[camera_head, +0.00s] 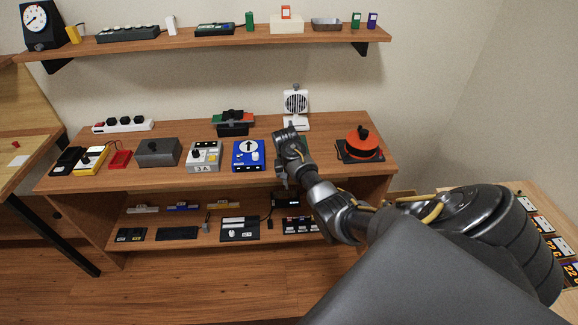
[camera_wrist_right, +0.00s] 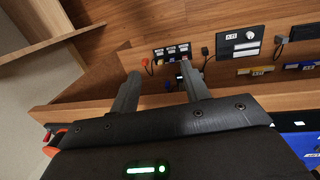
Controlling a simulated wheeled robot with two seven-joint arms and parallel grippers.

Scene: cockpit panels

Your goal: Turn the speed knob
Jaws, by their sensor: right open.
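I cannot tell which control is the speed knob, as no readable label marks it. A red round device with a black knob on top (camera_head: 361,143) sits right of my right gripper. My right gripper (camera_head: 284,178) is at the table's front edge, right of a blue box with a white arrow dial (camera_head: 249,154). In the right wrist view the gripper (camera_wrist_right: 160,84) is open and empty, its fingers spread toward the lower shelf. My left gripper is out of view.
The lower shelf holds several panels, one with a white knob (camera_wrist_right: 250,36). An upper wall shelf (camera_head: 215,39) carries small devices.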

